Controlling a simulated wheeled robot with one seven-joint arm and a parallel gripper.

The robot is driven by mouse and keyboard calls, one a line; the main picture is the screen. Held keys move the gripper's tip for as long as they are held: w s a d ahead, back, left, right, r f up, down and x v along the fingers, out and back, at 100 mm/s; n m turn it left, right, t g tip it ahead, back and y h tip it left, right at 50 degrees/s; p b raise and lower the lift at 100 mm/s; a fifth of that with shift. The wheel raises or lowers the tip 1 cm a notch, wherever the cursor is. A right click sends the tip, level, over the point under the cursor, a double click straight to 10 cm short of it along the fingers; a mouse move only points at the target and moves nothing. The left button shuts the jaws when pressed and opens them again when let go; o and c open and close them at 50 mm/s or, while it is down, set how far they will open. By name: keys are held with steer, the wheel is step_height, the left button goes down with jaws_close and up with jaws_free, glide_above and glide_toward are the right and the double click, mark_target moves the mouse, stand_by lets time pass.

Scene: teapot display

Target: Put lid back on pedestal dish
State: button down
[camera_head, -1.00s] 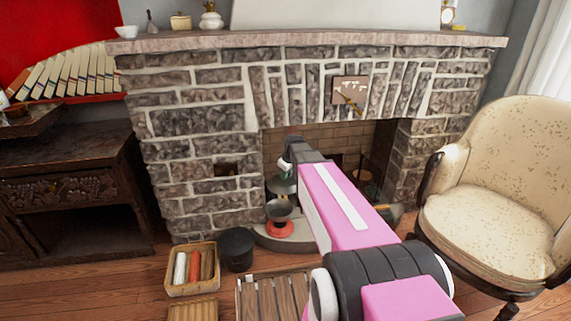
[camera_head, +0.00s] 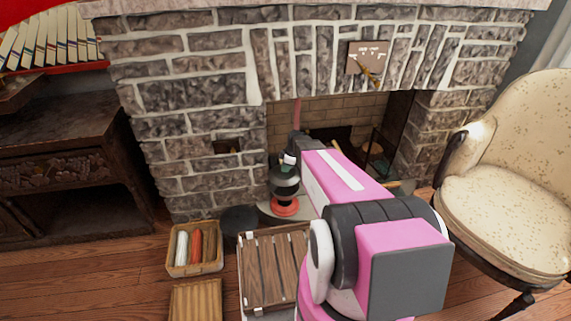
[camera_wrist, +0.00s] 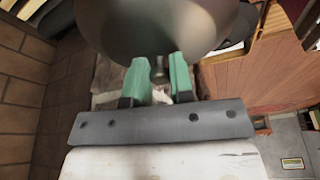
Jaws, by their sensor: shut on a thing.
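The pedestal dish (camera_head: 285,207) stands on the hearth, a dark bowl on a red-orange foot. The dark round lid (camera_head: 284,173) is right above the bowl in the head view, with no clear gap between them. I cannot tell whether the lid rests fully on the rim. My gripper (camera_head: 290,163) is above the lid. In the wrist view, the green fingers of my gripper (camera_wrist: 160,78) are closed around the lid's small knob. The lid's grey dome (camera_wrist: 155,28) fills the top of that view and hides the dish.
The stone fireplace opening is behind the dish. A dark round pot (camera_head: 240,220) stands to the dish's left. A basket with candle-like rolls (camera_head: 195,268), a slatted wooden crate (camera_head: 275,285) and a cream armchair (camera_head: 525,205) are nearer.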

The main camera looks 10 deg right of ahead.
steer(key=shift+w+f, duration=0.1)
steer(key=shift+f, duration=3.15)
steer(key=shift+f, duration=0.15)
steer(key=shift+c, duration=2.2)
jaws_free()
steer(key=shift+r, duration=3.5)
